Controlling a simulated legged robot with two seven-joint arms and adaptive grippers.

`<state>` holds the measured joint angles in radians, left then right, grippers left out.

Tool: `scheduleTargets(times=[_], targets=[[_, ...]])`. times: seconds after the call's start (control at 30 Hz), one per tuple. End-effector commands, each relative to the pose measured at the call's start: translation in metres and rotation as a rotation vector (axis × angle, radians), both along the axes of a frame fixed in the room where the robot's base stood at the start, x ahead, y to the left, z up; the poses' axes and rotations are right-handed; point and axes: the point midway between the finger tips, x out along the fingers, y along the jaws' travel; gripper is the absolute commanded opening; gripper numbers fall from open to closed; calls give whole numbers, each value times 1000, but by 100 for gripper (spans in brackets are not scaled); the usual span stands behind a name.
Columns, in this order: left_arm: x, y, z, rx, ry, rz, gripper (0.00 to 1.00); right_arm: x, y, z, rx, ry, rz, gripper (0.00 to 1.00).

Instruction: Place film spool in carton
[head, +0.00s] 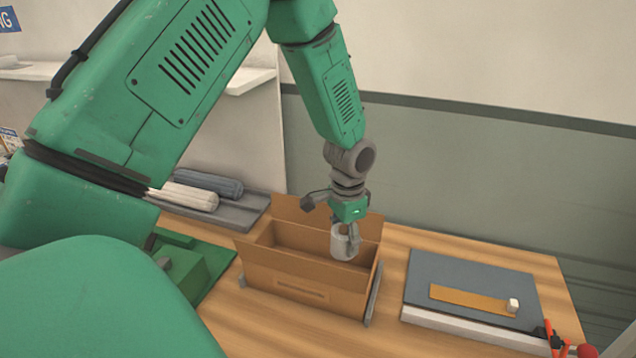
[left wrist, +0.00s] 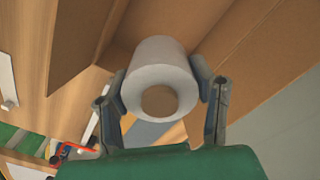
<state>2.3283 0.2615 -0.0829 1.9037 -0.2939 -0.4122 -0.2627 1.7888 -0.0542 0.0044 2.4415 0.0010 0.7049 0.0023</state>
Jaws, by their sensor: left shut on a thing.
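The film spool (head: 344,243) is a whitish roll. In the left wrist view the spool (left wrist: 158,78) shows its round end with a brown core, between the two fingers. My left gripper (head: 347,232) is shut on the spool and points down over the right part of the open carton. The carton (head: 300,288) is a brown cardboard box with raised flaps on the wooden table. In the head view the spool overlaps the carton's opening; I cannot tell how deep it is. The carton's walls (left wrist: 235,48) also show in the left wrist view. My right gripper is not in view.
A dark grey mat or board (head: 470,278) with a brown strip and a small white block lies right of the carton. A grey tray (head: 238,212) with rolls stands behind left. A green object (head: 185,268) is left of the carton. A red tool (head: 560,345) lies at the front right.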

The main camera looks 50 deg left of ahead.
Motion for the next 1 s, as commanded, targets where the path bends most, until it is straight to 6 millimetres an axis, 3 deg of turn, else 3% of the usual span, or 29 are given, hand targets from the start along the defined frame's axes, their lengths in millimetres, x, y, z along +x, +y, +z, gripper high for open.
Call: scheduleTargets(times=[0.03,0.1,0.4,0.8,1.0], targets=[[1,2,-14,-1,0,1,15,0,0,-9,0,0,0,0],[1,2,-22,-2,-2,1,15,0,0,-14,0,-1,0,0],[-1,2,-69,-2,1,0,15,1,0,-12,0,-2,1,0],[0,0,-117,2,-1,1,15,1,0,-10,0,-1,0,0],[1,2,-125,-2,-4,2,15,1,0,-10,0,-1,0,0]])
